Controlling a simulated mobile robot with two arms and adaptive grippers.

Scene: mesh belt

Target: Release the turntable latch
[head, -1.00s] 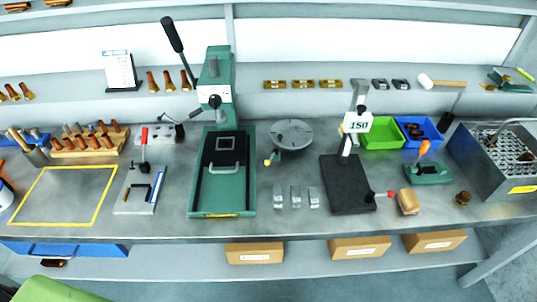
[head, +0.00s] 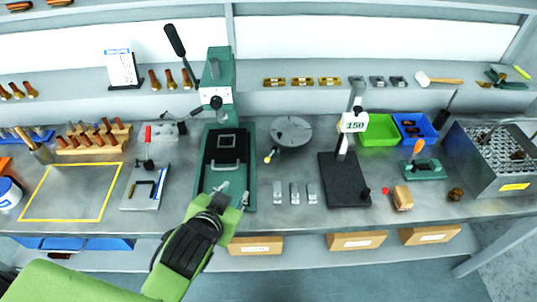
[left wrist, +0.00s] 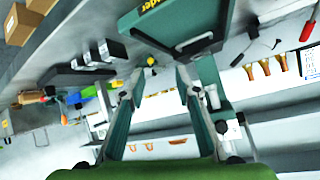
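The turntable (head: 291,129) is a grey round disc on the bench, right of the green press. Its latch has a yellow knob (head: 268,159) at the disc's lower left. In the left wrist view the small yellow knob (left wrist: 151,61) shows beyond the gap between the fingers. My left gripper (head: 235,193) is open and empty, over the front of the press base, nearer the bench edge than the knob and to its left. It also shows open in the left wrist view (left wrist: 158,78). It touches neither turntable nor latch. My right gripper is not in view.
The green press (head: 217,85) with its tall lever stands left of the turntable. Several grey metal blocks (head: 295,194) lie in front of the turntable. A black plate with a stand (head: 345,182) is to the right. Bare bench lies between press and blocks.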

